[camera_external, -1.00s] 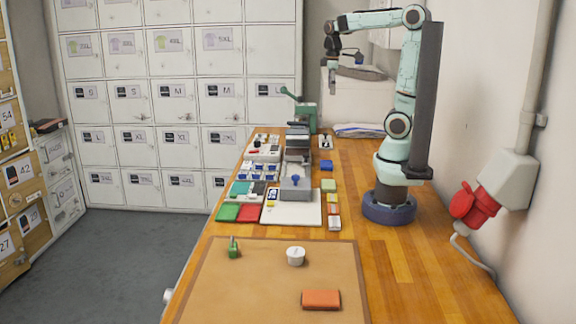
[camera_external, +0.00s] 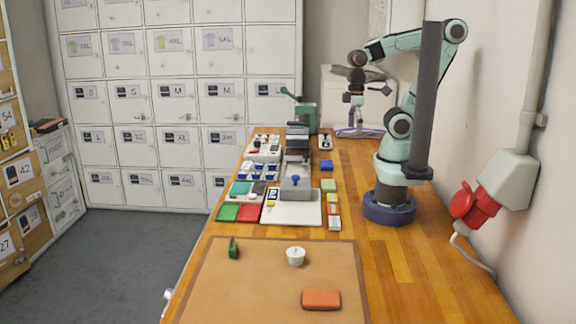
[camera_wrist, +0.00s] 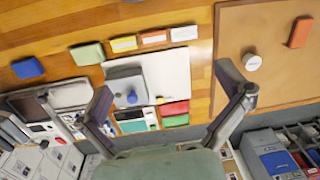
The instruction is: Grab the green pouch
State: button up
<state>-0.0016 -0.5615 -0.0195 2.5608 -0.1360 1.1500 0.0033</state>
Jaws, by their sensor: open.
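Several green things show, and I cannot tell for certain which is the pouch. A pale green, soft-looking block (camera_external: 328,185) lies on the bench right of the grey press; it also shows at the upper left of the wrist view (camera_wrist: 88,53). A small dark green item (camera_external: 233,249) stands on the left of the brown mat. A flat green piece (camera_external: 228,212) lies beside a red one at the bench's left edge. My gripper (camera_external: 355,112) is open and empty, raised above the far part of the bench. Its spread fingers frame the wrist view (camera_wrist: 172,95).
The brown mat (camera_external: 270,285) also holds a white cup (camera_external: 296,256) and an orange block (camera_external: 321,299). A grey press (camera_external: 296,175), a white board (camera_external: 292,210) and several small items crowd the bench's left side. A wall and red socket (camera_external: 470,204) bound the right.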

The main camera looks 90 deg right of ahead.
dwell(0.4)
jog(key=w+d+n+t, duration=0.2)
jog(key=w+n+t, duration=0.1)
jog(key=w, duration=0.6)
jog(key=m+g, duration=0.4)
send_over(329, 184)
jog(key=w, duration=0.1)
jog(key=shift+h, duration=0.4)
notch_tip(329, 184, down, 18)
jog(key=shift+d, duration=0.15)
jog(key=shift+s+d+f, duration=0.1)
jog(key=shift+f, duration=0.25)
jog(key=f, duration=0.6)
jog(key=shift+s, duration=0.3)
jog(key=shift+r, duration=0.1)
jog(key=c, duration=0.9)
